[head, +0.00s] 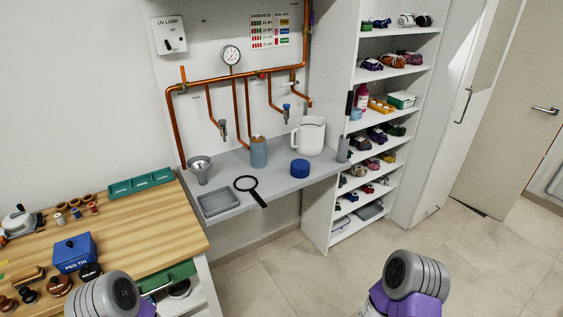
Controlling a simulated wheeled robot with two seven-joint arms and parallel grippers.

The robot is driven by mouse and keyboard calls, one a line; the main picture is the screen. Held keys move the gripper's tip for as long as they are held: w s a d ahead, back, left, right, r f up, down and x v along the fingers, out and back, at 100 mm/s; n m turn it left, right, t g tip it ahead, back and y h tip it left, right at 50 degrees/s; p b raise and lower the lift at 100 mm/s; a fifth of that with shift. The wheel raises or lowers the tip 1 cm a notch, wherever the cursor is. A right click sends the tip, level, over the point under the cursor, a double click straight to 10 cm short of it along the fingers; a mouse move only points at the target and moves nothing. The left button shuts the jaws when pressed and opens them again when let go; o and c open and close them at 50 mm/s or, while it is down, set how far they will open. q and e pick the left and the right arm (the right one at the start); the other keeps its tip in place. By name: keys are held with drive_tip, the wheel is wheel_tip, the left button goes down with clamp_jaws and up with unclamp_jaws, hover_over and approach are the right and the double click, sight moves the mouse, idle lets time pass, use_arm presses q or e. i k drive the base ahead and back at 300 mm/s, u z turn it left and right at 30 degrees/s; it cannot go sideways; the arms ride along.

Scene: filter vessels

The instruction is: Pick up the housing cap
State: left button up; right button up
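A round dark-blue cap (300,169), which looks like the housing cap, sits on the grey wall shelf (230,211) towards its right part. A blue-grey cylindrical vessel (259,154) with a brownish top stands to its left. A white jug (308,136) stands just behind the cap. Nothing is on top of the cap. Parts of my two arms show at the bottom edge, well short of the shelf. Neither gripper's fingers are in view.
A magnifying glass (251,190), a grey tray (220,201) and a metal funnel cup (200,169) are on the shelf's left part. Copper pipes (220,80) and taps hang above. A wooden bench (150,220) is at left, a stocked white rack (345,120) at right. Floor (290,275) ahead is clear.

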sight(300, 168)
drive_tip(key=u, duration=0.1)
drive_tip(key=k, duration=0.45)
drive_tip(key=z, duration=0.9)
drive_tip(key=i, duration=0.95)
drive_tip(key=u, duration=0.5)
drive_tip(key=i, duration=0.8)
drive_tip(key=u, duration=0.9)
